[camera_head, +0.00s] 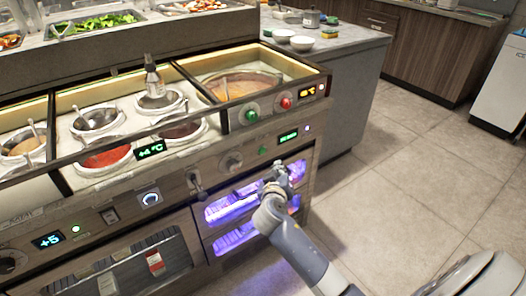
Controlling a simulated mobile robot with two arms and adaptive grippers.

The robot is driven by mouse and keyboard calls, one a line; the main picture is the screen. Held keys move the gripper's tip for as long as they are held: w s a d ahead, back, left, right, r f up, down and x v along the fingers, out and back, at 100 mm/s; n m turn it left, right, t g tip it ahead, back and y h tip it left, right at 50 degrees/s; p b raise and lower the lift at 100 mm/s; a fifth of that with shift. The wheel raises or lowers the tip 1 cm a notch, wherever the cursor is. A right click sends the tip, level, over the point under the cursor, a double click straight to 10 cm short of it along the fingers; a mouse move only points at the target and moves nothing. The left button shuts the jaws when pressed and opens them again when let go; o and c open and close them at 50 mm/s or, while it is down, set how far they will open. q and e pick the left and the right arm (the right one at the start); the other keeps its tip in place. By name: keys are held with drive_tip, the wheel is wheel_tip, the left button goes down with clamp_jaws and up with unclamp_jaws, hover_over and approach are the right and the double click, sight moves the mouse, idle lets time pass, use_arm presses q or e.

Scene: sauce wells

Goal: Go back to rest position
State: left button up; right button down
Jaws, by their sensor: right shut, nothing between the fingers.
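My right gripper (281,170) is shut and empty. Its arm comes in from the bottom right. The gripper shows in front of the purple-lit window (232,207) in the front of the sauce counter, below the rim of the wells; I cannot tell whether it touches the front. My left gripper is not in view. The sauce counter (180,176) has several round wells, among them one with red sauce (106,157) and an empty-looking one (98,119). A bottle (153,78) stands upright in another well.
A large pan of orange-brown sauce (240,86) is at the counter's right end. Trays of salad (97,24) are on the raised shelf behind. A grey side counter (352,84) holds white bowls (302,43) and a pot (311,18). The tiled floor (420,180) at right is clear.

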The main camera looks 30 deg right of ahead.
idle(0.4)
drive_tip(key=s+a+f+n+g+y, duration=0.15)
drive_tip(key=s+a+f, duration=0.25)
drive_tip(key=s+f, duration=0.5)
drive_tip(key=s+a+f+n+g+y, duration=0.1)
drive_tip(key=s+a+f+g+y, duration=0.4)
drive_tip(key=f, duration=0.7)
drive_tip(key=s+a+f+n+g+y, duration=0.1)
drive_tip(key=s+a+f+n, duration=0.15)
drive_tip(key=s+f, duration=0.7)
drive_tip(key=s+a+f+g+y, duration=0.2)
drive_tip(key=s+a+f, duration=0.35)
drive_tip(key=s, duration=0.45)
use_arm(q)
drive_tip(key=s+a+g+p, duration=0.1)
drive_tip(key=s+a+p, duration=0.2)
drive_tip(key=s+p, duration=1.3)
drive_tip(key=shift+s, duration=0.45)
use_arm(e)
drive_tip(key=s+d, duration=0.3)
drive_tip(key=s, duration=1.3)
drive_tip(key=shift+s+d+f+g, duration=0.15)
drive_tip(key=shift+s+g, duration=0.25)
drive_tip(key=shift+g, duration=0.05)
